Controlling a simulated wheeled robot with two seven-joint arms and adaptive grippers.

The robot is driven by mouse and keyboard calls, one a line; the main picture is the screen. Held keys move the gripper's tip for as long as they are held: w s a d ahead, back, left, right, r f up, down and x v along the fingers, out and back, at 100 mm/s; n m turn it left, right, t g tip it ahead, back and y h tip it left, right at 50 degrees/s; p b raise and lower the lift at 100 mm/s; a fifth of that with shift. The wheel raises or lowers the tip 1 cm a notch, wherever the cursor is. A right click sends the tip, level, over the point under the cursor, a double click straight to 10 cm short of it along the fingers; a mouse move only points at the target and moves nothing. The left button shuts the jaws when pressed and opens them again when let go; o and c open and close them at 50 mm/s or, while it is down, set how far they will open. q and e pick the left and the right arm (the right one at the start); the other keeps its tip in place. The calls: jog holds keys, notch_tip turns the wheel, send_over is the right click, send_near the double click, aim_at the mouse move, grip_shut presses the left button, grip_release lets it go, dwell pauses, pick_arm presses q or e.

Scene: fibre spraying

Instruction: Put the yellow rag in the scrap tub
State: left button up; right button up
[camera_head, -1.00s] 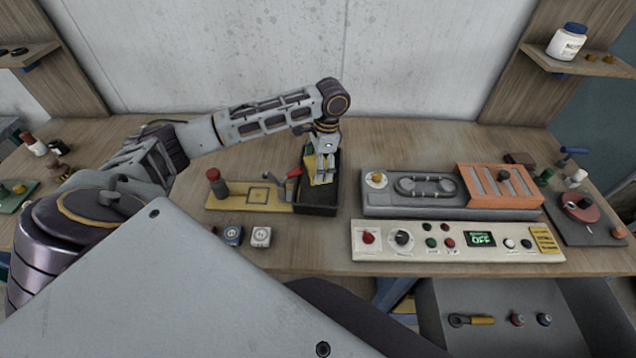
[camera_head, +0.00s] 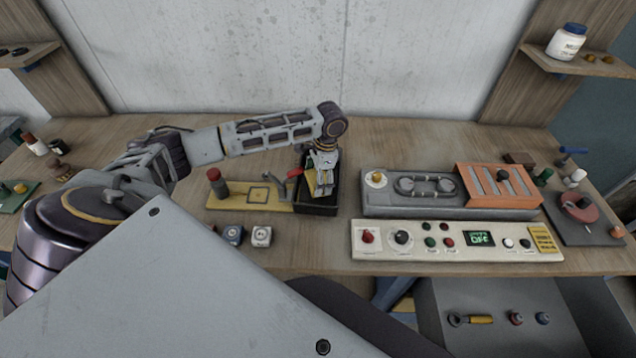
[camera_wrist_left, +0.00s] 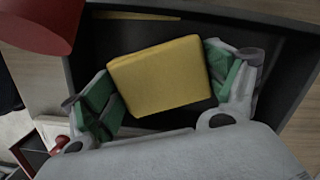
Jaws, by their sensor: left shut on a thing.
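The yellow rag (camera_wrist_left: 158,76) shows in the left wrist view as a folded yellow block. My left gripper (camera_wrist_left: 162,86) is shut on it, with a green finger pad at each side. In the head view my left gripper (camera_head: 322,188) points down into the black scrap tub (camera_head: 318,208), which stands mid-table. The tub's dark walls surround the rag in the left wrist view. I cannot tell whether the rag touches the tub floor. The gripper mostly hides the rag in the head view. My right gripper is not in view.
A yellow plate (camera_head: 236,196) with a red-topped post (camera_head: 216,182) and a red-handled lever (camera_head: 293,174) adjoin the tub's left side. A grey fixture (camera_head: 410,204) and a control panel (camera_head: 450,241) stand to the right. The table behind the tub is clear.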

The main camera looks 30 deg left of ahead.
pick_arm(q)
jog(key=shift+f, duration=1.25)
jog(key=shift+f, duration=0.1)
jog(key=o, duration=0.8)
jog(key=r, duration=0.4)
jog(key=w+r, duration=0.1)
jog(key=r, duration=0.3)
jog(key=d+r+b, duration=0.1)
jog(key=r, duration=0.3)
jog(key=shift+w+d, duration=0.1)
jog(key=shift+w, duration=0.15)
